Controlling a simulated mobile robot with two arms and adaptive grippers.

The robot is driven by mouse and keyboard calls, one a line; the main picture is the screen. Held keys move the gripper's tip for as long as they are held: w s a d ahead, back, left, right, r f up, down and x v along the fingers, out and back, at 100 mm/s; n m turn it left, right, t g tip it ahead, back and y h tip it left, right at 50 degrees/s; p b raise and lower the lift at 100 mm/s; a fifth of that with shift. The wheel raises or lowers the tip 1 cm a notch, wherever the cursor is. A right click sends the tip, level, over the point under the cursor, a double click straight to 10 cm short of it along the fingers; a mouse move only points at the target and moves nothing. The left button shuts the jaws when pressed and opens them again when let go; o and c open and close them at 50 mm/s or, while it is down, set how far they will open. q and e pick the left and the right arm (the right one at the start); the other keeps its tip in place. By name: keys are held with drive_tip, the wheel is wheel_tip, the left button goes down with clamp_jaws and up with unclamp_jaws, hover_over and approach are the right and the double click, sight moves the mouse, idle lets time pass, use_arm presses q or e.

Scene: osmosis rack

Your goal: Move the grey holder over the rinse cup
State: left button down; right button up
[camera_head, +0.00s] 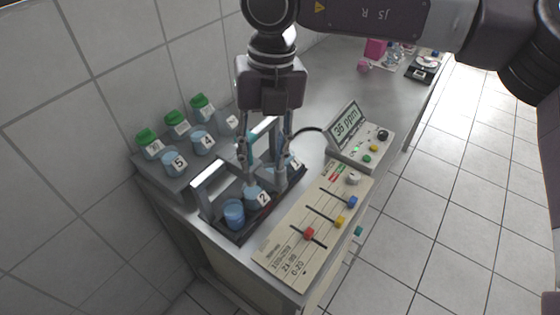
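My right gripper (266,178) points down over a dark tray (240,237), its fingers low among the cups. I cannot tell whether the fingers grip anything, and they hide part of what stands behind them. No grey holder can be made out clearly there. An unlabelled cup with blue contents (234,213) stands at the tray's near left end; I cannot tell if it is the rinse cup. A cup labelled 2 (252,197) stands right beside it, close to the fingertips. Another cup (293,165) is partly hidden behind the gripper. My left gripper is not in view.
A grey upright frame (207,178) rises at the tray's left. Several numbered cups, some green-lidded (146,137), stand on a stepped rack by the wall. A slider panel (318,225) and a meter reading 36 ppm (347,121) lie to the right. The far counter is partly clear.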

sight(251, 164)
drive_tip(key=w+d, duration=0.1)
drive_tip(key=w+d+r+h, duration=0.1)
drive_tip(key=d, duration=0.1)
drive_tip(key=shift+r+m+t, duration=0.1)
drive_tip(key=shift+m+t, duration=0.2)
drive_tip(key=shift+d+f, duration=0.1)
drive_tip(key=shift+f, duration=0.2)
wheel_tip(251, 164, down, 7)
drive_tip(key=shift+s+p, duration=0.1)
drive_tip(key=shift+p, duration=1.05)
drive_tip(key=shift+c, duration=0.4)
clamp_jaws()
